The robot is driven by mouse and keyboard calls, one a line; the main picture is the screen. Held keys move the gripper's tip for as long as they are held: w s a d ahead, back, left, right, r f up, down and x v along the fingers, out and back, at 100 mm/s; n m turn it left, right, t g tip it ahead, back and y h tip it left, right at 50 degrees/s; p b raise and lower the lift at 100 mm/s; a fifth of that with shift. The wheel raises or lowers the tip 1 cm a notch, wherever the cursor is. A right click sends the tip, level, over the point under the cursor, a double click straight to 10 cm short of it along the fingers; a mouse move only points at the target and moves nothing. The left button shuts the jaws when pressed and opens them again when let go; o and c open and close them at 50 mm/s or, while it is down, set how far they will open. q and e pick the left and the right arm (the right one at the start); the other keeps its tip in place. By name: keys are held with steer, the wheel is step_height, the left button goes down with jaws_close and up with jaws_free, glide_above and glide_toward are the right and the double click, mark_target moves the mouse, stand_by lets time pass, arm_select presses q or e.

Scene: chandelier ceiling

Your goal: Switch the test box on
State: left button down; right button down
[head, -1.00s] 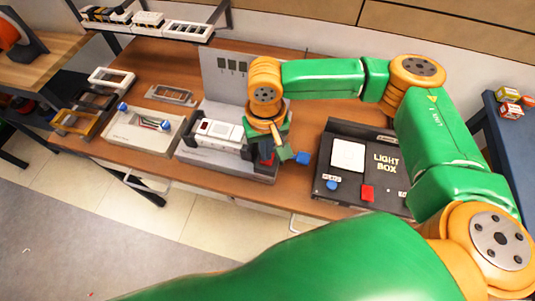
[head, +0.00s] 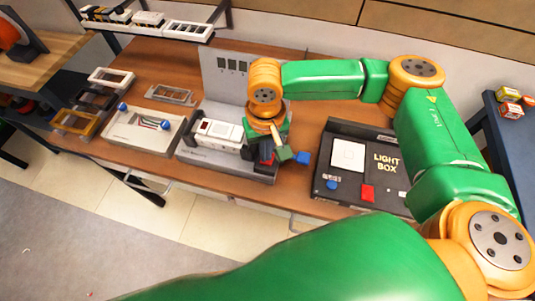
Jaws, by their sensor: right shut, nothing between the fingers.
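The grey test box (head: 228,168) stands mid-table with an upright grey panel (head: 224,67) at its back. A white module (head: 219,132) lies on it. My right gripper (head: 284,154) is shut and empty, over the right end of the test box. A dark part (head: 267,160) of the box, close beside the gripper, is partly hidden by it. Whether the gripper touches the box is unclear. My left gripper is out of view.
The black light box (head: 376,138) with blue and red buttons stands right of the test box. A white tray (head: 145,132) with wires and blue knobs is to the left. A dark blue table (head: 503,128) stands at far right.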

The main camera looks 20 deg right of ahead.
steer(key=shift+f, duration=0.85)
steer(key=shift+s, duration=0.1)
step_height(320, 180, up, 7)
steer(key=p, duration=0.9)
steer(key=shift+r, duration=0.1)
stand_by(0.3)
